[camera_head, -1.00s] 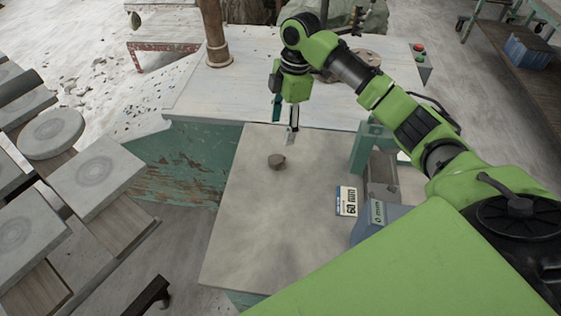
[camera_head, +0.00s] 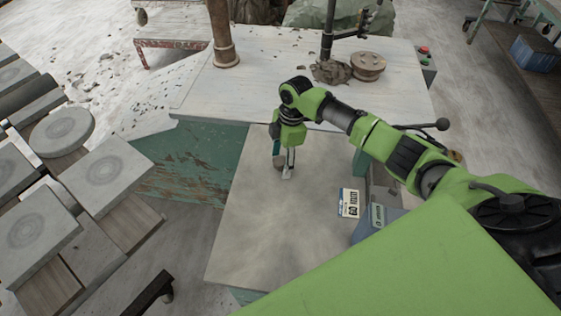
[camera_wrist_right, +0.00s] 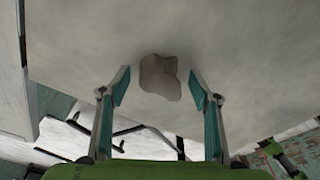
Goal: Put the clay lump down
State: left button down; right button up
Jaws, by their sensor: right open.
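The clay lump (camera_head: 278,164) is a small grey-brown piece resting on the pale board of the bench. In the head view it is partly hidden by my right gripper (camera_head: 284,170). In the right wrist view the clay lump (camera_wrist_right: 160,77) sits between and just beyond the two teal-padded fingertips of my right gripper (camera_wrist_right: 160,88). Clear gaps show on both sides, so the open fingers do not grip it. My left gripper is not in view.
The pale board (camera_head: 265,235) is bare in front of the lump. A blue scale (camera_head: 376,222) and a "60 mm" card (camera_head: 348,203) stand to the right. A raised white worktop (camera_head: 245,92) with a round wooden piece (camera_head: 368,66) lies behind. Racks of grey slabs (camera_head: 92,178) are at left.

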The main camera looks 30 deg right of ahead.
jog(key=c, duration=1.4)
jog(key=shift+c, duration=0.2)
